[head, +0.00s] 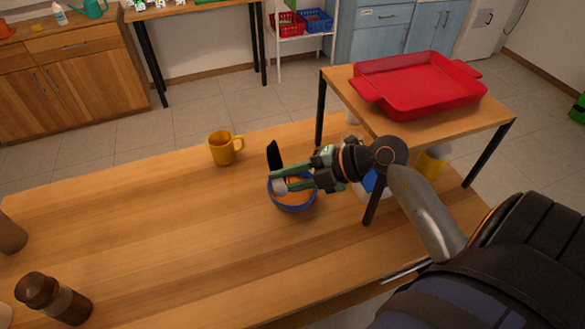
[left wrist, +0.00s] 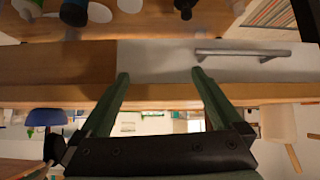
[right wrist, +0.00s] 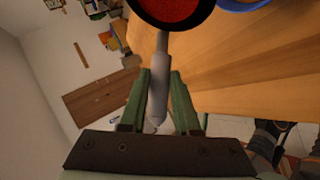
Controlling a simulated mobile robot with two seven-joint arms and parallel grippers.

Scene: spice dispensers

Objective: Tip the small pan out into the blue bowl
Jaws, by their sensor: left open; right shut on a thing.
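The small pan (head: 274,154) shows in the head view as a dark, thin shape, steeply tilted, at the far left of the blue bowl. My right gripper (head: 274,182) is shut on its grey handle (right wrist: 160,68), over the bowl. In the right wrist view the pan (right wrist: 146,10) has a dark rim around a red inside; I cannot tell whether that is contents. The blue bowl (head: 293,208) stands on the table, orange-brown inside, partly hidden by the gripper; its edge also shows in the right wrist view (right wrist: 236,4). My left gripper (left wrist: 160,75) is open and empty.
A yellow mug (head: 222,150) stands behind the bowl to the left. A raised shelf with a red tray (head: 420,88) stands to the right, its black leg close to my right arm. Brown dispensers (head: 55,298) stand at front left. The table's middle left is clear.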

